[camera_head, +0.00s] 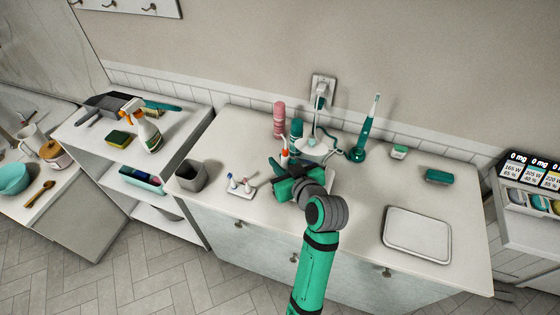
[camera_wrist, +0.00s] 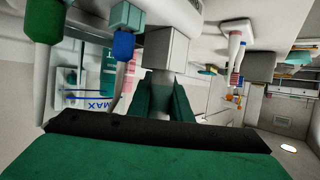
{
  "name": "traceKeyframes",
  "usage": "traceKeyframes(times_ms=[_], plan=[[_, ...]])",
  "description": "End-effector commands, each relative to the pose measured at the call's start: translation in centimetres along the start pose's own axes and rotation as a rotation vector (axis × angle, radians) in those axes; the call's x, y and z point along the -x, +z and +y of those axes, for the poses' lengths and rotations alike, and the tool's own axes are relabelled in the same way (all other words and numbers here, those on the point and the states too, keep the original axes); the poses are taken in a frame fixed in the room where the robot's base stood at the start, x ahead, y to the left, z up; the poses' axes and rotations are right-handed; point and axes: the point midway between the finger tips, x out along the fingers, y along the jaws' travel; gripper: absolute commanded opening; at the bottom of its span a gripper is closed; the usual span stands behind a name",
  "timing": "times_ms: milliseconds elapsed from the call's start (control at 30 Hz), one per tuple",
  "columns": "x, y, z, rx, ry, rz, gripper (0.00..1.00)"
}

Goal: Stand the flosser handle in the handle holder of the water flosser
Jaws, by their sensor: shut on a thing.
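The water flosser (camera_head: 312,146) stands near the wall at the middle of the counter, white and partly hidden by my arm. Its clear tank with a MAX mark seems to show at the left of the wrist view (camera_wrist: 92,100). My gripper (camera_head: 286,180) is low over the counter in front of it, shut on what I take for the flosser handle. In the wrist view a pale grey block (camera_wrist: 166,48), likely part of that handle, sits at the fingertips (camera_wrist: 165,80). A white and orange piece (camera_head: 284,153) shows just behind my gripper. The handle holder cannot be made out.
A pink bottle (camera_head: 279,118) and a teal bottle (camera_head: 296,128) stand behind. An electric toothbrush (camera_head: 362,135) stands to the right. A small tray with coloured-ringed heads (camera_head: 240,187) and a grey cup (camera_head: 190,176) are left. A white tray (camera_head: 418,234) lies front right.

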Motion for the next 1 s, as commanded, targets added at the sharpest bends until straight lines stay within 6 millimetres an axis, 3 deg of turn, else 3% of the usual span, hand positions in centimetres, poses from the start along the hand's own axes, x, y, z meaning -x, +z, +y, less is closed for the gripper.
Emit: traceKeyframes(times_ms=[700, 733, 800, 1000], plan=[[-0.26, 0.61, 0.01, 0.000, 0.000, 0.001, 0.06], [-0.26, 0.61, 0.01, 0.000, 0.000, 0.001, 0.23], [-0.26, 0.61, 0.01, 0.000, 0.000, 0.001, 0.40], [-0.26, 0.61, 0.01, 0.000, 0.000, 0.001, 0.40]])
